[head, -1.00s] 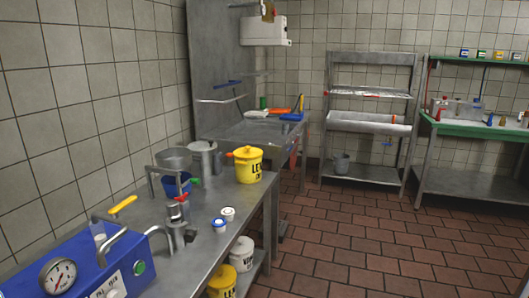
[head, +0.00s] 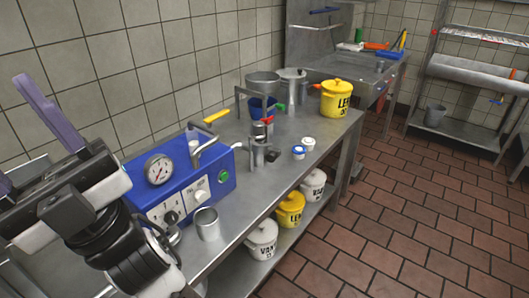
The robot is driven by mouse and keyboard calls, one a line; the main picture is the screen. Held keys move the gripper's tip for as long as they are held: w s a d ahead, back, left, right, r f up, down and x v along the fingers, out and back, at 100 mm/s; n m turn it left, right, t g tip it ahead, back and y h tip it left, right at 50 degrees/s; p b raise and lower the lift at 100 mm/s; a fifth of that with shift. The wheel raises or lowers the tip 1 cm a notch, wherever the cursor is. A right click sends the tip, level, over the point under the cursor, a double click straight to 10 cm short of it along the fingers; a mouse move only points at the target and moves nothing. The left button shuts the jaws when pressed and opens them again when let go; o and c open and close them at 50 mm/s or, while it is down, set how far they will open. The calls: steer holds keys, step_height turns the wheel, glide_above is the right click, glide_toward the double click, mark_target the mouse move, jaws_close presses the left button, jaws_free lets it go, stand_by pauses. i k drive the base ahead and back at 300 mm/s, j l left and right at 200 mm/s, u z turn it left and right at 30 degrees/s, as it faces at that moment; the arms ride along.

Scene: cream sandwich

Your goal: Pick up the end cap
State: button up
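I cannot tell for sure which thing is the end cap. Two small round pieces lie on the steel table: a white cap (head: 308,142) and a blue-and-white cap (head: 299,152) just in front of it. A metal press-like device (head: 260,148) stands left of them. My gripper (head: 10,128) is at the left edge, with purple fingers spread apart and nothing seen between them. One finger is partly cut off by the frame. My gripper is far from the two caps, beyond the blue machine's left side.
The blue machine (head: 180,190) with a gauge stands on the steel table (head: 262,200). A metal cup (head: 207,223) is before it. A yellow pot (head: 336,99) stands at the far end. Several lidded pots fill the lower shelf. The tiled floor (head: 390,210) at right is clear.

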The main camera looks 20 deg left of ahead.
mark_target(258, 132)
steer(key=i+l, duration=0.75)
steer(key=i+l+u, duration=0.2)
steer(key=u, duration=0.15)
steer(key=i+l+u, duration=0.1)
steer(key=l+u, duration=0.3)
steer(key=i+u, duration=0.15)
steer(key=u, duration=0.3)
steer(key=i+j+u, duration=0.1)
steer(key=u, duration=0.35)
steer(key=i, duration=0.75)
